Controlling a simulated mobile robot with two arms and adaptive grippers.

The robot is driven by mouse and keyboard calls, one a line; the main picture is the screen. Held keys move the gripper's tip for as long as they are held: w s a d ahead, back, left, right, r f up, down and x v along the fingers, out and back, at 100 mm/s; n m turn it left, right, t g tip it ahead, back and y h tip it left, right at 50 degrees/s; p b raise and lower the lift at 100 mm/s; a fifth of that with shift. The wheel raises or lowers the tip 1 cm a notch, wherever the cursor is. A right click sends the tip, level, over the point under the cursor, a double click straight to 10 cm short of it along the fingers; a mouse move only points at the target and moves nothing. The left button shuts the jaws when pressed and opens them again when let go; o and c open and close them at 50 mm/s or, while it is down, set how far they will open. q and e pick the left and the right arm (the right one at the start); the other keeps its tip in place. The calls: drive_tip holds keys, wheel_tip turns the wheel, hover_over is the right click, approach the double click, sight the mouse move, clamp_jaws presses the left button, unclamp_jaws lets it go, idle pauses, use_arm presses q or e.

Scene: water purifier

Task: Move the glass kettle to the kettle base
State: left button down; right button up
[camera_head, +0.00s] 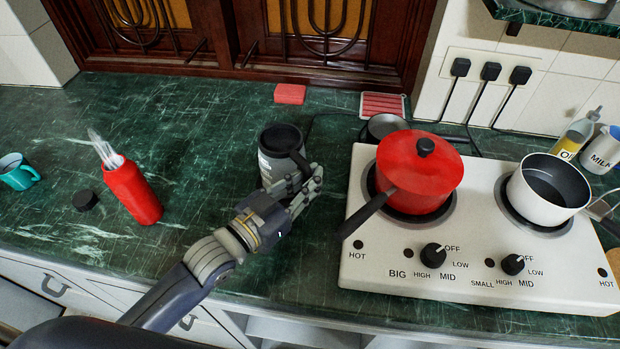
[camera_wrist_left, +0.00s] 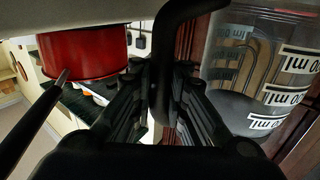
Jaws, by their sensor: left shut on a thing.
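The glass kettle (camera_head: 282,147), with a dark lid and grey see-through body, is upright over the green counter left of the stove. I cannot tell whether its bottom touches the counter. My left gripper (camera_head: 300,186) is shut on its black handle at the kettle's front right. In the left wrist view the handle (camera_wrist_left: 176,50) runs between the fingers (camera_wrist_left: 160,105), and the clear body (camera_wrist_left: 262,70) with ml marks is on the right. A round dark disc with a pale rim, apparently the kettle base (camera_head: 383,126), lies behind the stove, partly hidden by the red pot. My right gripper is not in view.
A pink block (camera_head: 290,94) and a red rack (camera_head: 383,105) lie behind.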

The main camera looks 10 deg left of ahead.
use_arm(q)
drive_tip(key=shift+f, duration=0.15)
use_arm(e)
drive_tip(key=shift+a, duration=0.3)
use_arm(q)
drive_tip(key=shift+f, duration=0.15)
drive_tip(key=c, duration=1.6)
unclamp_jaws()
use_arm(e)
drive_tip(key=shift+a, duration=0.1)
